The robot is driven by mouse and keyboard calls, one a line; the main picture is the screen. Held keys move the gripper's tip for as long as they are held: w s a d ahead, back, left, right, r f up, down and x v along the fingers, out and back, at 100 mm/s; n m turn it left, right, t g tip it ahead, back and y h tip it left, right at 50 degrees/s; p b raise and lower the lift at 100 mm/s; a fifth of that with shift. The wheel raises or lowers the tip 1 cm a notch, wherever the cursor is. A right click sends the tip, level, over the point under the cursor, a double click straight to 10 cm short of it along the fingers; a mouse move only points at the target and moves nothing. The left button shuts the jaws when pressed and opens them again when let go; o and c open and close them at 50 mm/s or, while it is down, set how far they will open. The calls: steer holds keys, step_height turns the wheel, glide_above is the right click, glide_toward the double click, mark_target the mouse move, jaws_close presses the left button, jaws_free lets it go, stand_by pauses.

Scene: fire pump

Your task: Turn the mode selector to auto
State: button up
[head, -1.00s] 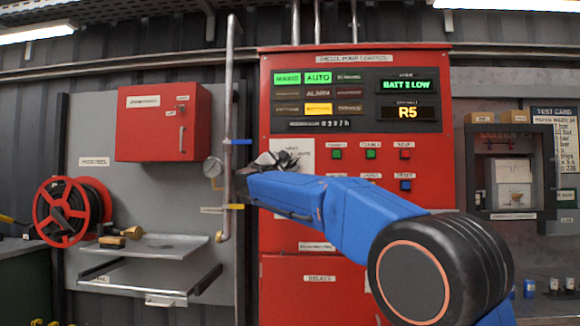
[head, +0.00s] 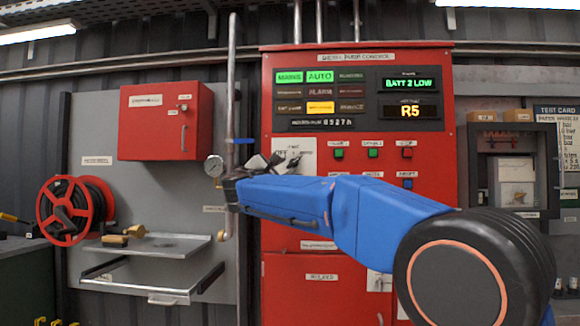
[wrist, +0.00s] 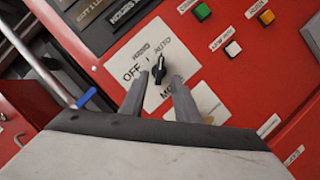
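The mode selector (wrist: 159,69) is a small black knob on a white plate with OFF, AUTO and MODE lettering. In the wrist view it sits between the tips of my gripper (wrist: 160,78), with a grey finger on each side and a visible gap, so the gripper looks open. Its top appears turned toward the AUTO lettering, but the exact pointer angle is hard to read. In the head view my gripper (head: 262,162) is at the left edge of the white plate (head: 297,151), and the knob is hidden. The AUTO lamp (head: 320,76) is lit green.
The red pump cabinet (head: 350,225) has several coloured buttons right of the plate. A vertical pipe with a pressure gauge (head: 214,166) stands close left of my gripper. A red hose reel (head: 75,210) and a metal shelf (head: 165,246) are farther left.

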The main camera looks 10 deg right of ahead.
steer(key=v, duration=1)
steer(key=shift+s+f, duration=0.15)
steer(key=shift+s, duration=0.1)
steer(key=shift+a, duration=0.15)
steer(key=s+d+f+m+g+y, duration=0.2)
steer(key=s+d+f+m+g, duration=0.2)
steer(key=s+d+f, duration=0.7)
steer(key=s+d+f+m+g+y, duration=0.2)
steer(key=s+d+f+m+g, duration=0.3)
steer(key=d+f, duration=0.6)
steer(key=s+a+f+m+g+y, duration=0.1)
steer(key=s+f+m+y, duration=0.3)
steer(key=s+f, duration=0.9)
steer(key=s+a+f+m+g+y, duration=0.2)
steer(key=s+a+f+m+y, duration=0.2)
steer(key=s+f, duration=1)
steer(key=shift+s+f+m, duration=0.15)
steer(key=shift+f+m, duration=0.05)
steer(key=shift+m, duration=0.5)
steer(key=shift+o, duration=0.3)
steer(key=shift+a, duration=0.15)
